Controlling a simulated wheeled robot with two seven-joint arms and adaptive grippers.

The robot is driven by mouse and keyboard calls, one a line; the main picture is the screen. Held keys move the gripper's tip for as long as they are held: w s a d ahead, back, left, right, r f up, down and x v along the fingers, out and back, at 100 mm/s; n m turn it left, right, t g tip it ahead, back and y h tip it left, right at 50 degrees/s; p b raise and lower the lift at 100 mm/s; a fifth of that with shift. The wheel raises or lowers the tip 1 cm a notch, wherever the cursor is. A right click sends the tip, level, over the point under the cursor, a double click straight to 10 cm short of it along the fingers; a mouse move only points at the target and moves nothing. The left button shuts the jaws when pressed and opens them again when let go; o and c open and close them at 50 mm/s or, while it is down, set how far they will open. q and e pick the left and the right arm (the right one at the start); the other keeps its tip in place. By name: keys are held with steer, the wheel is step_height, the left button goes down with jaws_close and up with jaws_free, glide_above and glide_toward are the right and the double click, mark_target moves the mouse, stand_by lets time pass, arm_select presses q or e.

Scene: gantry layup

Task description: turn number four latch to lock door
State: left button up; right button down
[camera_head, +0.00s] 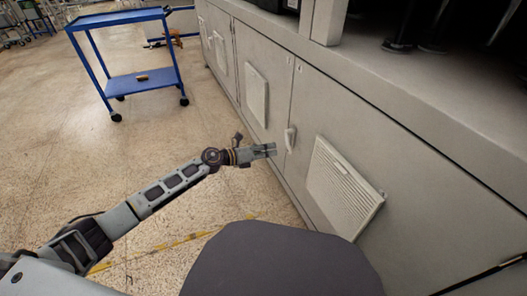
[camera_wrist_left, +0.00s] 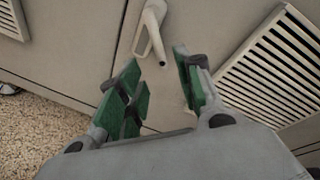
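A pale grey latch handle (camera_head: 290,139) sits on the cabinet door (camera_head: 308,108), near the seam between two doors. In the left wrist view the latch (camera_wrist_left: 151,32) is at the top centre, its lever tilted, its lower end pointing down and to the right. My left gripper (camera_head: 272,150) is just left of the latch in the head view. In the left wrist view its green-padded fingers (camera_wrist_left: 160,95) are apart, with a gap between them below the latch's lower end. Nothing is between the pads. I cannot read any latch number. My right gripper is not in view.
A louvred vent (camera_head: 342,188) juts from the door right of the latch; another vent panel (camera_head: 256,95) is to the left. A blue cart (camera_head: 140,82) stands at the back left. The speckled floor (camera_head: 100,165) between is mostly clear.

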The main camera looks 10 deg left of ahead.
arm_select(q)
steer(key=shift+v, duration=0.75)
